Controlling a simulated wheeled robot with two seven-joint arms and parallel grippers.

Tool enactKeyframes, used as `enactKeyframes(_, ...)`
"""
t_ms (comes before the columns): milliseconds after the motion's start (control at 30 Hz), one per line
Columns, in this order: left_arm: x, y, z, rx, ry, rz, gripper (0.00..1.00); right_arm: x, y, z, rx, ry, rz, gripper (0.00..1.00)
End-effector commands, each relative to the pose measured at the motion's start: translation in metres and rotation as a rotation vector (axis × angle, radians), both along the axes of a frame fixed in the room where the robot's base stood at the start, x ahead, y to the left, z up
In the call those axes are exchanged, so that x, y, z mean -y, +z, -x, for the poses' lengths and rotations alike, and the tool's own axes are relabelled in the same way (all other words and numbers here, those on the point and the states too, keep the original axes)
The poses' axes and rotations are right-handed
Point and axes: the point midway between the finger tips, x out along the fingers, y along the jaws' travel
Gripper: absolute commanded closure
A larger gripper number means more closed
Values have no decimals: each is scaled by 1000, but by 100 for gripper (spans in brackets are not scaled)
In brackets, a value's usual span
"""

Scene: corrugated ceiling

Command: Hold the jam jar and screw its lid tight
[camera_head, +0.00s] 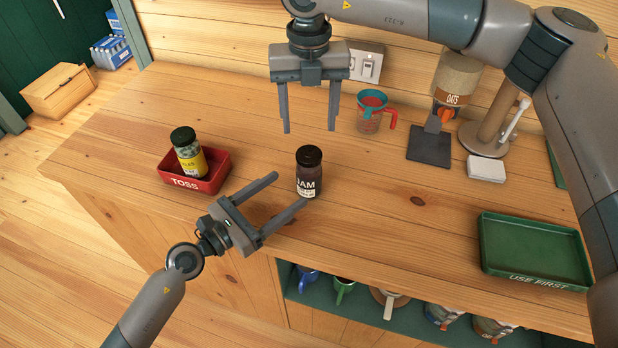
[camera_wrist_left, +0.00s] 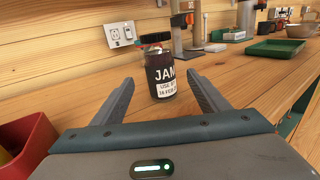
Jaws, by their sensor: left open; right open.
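The jam jar (camera_head: 307,182) stands upright on the wooden counter, dark, with a white-lettered label. Its black lid (camera_head: 309,155) sits on top; how tight it is cannot be told. My left gripper (camera_head: 291,190) is open, low over the counter, its fingers pointing at the jar from the front left. In the left wrist view the jar (camera_wrist_left: 160,76) stands beyond and between the open fingertips (camera_wrist_left: 163,84), not gripped. My right gripper (camera_head: 309,130) is open and empty, pointing down above and behind the jar.
A green USE FIRST tray (camera_head: 534,277) is at right. A measuring cup (camera_head: 370,113), oats dispenser (camera_head: 457,80) and paper-towel stand (camera_head: 497,115) are behind. Counter around the jar is clear.

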Motion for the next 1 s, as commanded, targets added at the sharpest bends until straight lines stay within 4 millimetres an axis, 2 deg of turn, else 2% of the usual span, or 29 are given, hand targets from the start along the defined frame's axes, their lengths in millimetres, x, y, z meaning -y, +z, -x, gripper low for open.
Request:
enactKeyframes(300, 39, 1, -36, 2, 0, 1, 32, 0, 0, 0, 0, 0, 0, 41)
enactKeyframes(500, 55, 0, -51, 1, 1, 1, 32, 0, 0, 0, 0, 0, 0, 41)
enactKeyframes(967, 62, 0, -57, 1, 0, -1, 32, 0, 0, 0, 0, 0, 0, 41)
enactKeyframes(1000, 62, 0, -57, 1, 0, -1, 34, 0, 0, 0, 0, 0, 0, 41)
